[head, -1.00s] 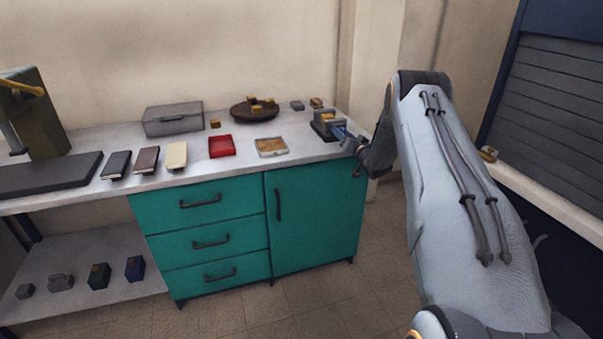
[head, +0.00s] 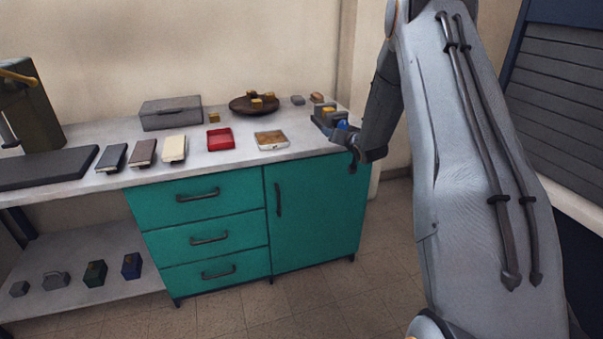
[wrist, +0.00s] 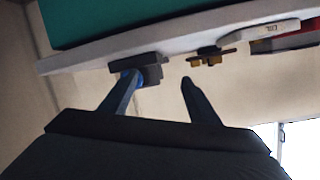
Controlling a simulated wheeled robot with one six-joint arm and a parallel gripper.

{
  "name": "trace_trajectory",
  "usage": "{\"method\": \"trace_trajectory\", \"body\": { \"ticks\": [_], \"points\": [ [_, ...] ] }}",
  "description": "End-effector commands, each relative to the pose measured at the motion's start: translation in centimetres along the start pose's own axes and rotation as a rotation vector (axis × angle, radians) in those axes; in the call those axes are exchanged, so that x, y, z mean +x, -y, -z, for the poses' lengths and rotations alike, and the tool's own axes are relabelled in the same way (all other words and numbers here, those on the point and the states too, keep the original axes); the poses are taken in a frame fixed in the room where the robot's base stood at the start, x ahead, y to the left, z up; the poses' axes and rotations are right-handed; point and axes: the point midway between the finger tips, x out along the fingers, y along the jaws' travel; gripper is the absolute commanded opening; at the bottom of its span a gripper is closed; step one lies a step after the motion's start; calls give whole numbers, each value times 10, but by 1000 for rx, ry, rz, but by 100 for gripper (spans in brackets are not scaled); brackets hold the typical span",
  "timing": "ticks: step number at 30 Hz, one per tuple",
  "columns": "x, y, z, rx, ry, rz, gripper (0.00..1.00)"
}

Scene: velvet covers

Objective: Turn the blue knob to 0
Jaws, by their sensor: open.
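A small dark grey device (head: 320,118) stands at the right end of the worktop. A bright blue patch (head: 342,124), probably the blue knob, shows on its near right side, close to my gripper (head: 346,138). In the wrist view, the picture is upside down and the grey device (wrist: 152,68) lies beyond my gripper (wrist: 161,79). My blue fingers are apart. The left finger overlaps the device and a bit of brighter blue there; the right finger is clear of it. Any pointer or the 0 mark cannot be made out, and contact cannot be told.
On the worktop (head: 225,160) are a red tray (head: 220,139), a pale-rimmed tray (head: 271,140), a dark round plate (head: 250,104) with yellow pieces, a grey case (head: 170,113) and three flat books. The teal cabinet (head: 318,215) stands below. Wall lies close behind the device.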

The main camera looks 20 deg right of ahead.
Motion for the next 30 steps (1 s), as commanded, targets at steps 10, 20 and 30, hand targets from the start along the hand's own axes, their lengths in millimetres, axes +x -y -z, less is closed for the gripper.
{"method": "trace_trajectory", "body": {
  "ticks": [10,20,30],
  "points": [
    [-25,50,-23,-73,163,-78,56],
    [-62,87,-51,-130,313,-130,56],
    [-106,117,-80,-183,454,-160,56]
  ]
}}
